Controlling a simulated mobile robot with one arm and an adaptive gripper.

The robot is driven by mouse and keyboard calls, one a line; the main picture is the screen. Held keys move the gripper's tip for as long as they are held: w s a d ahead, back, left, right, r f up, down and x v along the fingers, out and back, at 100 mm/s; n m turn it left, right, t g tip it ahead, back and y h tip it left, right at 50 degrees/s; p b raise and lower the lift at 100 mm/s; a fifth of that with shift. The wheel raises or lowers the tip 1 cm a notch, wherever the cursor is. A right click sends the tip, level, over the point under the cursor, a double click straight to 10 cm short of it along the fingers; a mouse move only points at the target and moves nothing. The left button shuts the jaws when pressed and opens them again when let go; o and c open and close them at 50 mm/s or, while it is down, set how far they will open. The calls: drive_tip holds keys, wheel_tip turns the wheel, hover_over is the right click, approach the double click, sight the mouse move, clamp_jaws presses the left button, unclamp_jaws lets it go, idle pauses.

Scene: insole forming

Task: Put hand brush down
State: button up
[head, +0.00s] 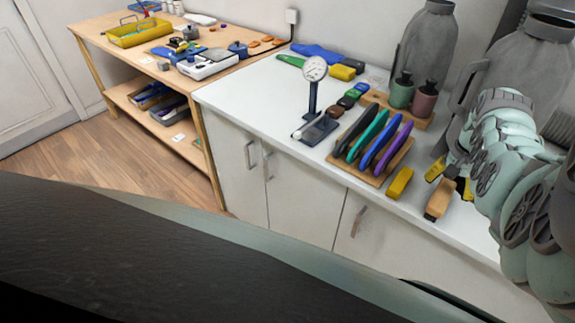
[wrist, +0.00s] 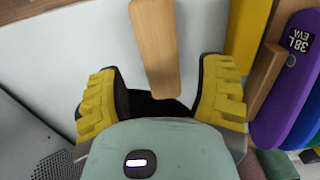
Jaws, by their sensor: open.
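The hand brush (head: 438,203) has a pale wooden body and lies on the white worktop near its front edge. In the wrist view its wooden part (wrist: 155,45) extends away beyond my fingers, and its near end meets a dark area that I cannot make out clearly. My gripper (head: 449,184) is at the brush's far end, low over the worktop. In the wrist view my gripper (wrist: 160,88) has its two yellow ribbed fingers wide apart, with gaps on both sides of the brush.
A yellow block (head: 400,183) lies left of the brush. A wooden rack (head: 368,180) holds several coloured insoles. A dial gauge (head: 314,72) stands behind it. Large grey canisters (head: 428,50) stand at the back. The worktop's front edge is close to the brush.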

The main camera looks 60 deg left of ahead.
sight(444, 195)
wheel_tip(444, 195, up, 9)
idle(0.5)
drive_tip(key=shift+d+r, duration=0.1)
idle(0.3)
